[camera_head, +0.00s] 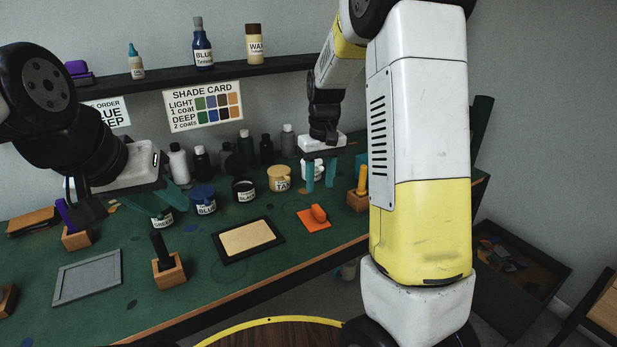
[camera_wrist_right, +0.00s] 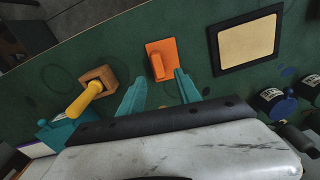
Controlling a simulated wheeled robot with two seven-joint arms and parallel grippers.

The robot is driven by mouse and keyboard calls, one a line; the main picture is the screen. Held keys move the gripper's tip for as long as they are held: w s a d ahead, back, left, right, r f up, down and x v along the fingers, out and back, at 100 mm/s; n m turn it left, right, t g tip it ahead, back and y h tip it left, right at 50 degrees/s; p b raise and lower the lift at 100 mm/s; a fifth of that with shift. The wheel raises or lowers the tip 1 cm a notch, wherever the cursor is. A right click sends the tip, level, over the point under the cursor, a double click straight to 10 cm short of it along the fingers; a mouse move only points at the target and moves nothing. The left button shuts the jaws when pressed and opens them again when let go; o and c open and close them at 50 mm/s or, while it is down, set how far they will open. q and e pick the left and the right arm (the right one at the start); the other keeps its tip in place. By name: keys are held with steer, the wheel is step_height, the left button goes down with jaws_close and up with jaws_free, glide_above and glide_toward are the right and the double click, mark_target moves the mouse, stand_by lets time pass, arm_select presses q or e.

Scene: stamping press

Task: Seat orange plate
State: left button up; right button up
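The orange plate (camera_head: 313,219) is a flat square with a raised orange grip. It lies on the green bench top, right of the black-framed tan pad (camera_head: 248,238). It also shows in the right wrist view (camera_wrist_right: 153,49), just beyond the fingertips. My right gripper (camera_head: 320,187) points down behind and above the plate. Its two teal fingers are apart, with nothing between them; the wrist view (camera_wrist_right: 160,80) shows this too. My left gripper (camera_head: 168,208) is over the left part of the bench by the green jar (camera_head: 163,220). Its teal fingers appear apart and empty.
Blue (camera_head: 203,200), black (camera_head: 244,190) and tan (camera_head: 279,178) jars stand behind the pad. Wooden blocks hold a yellow handle (camera_head: 361,180), a black handle (camera_head: 159,247) and a purple one (camera_head: 65,214). A grey frame (camera_head: 88,277) lies at left. A shelf (camera_head: 180,75) runs above.

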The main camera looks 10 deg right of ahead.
mark_target(319, 208)
steer(key=shift+w+f, duration=0.3)
steer(key=shift+f, duration=0.25)
steer(key=shift+w+f, duration=0.25)
steer(key=shift+f, duration=0.25)
step_height(319, 208, down, 7)
steer(key=shift+r, duration=0.1)
jaws_close()
stand_by(0.6)
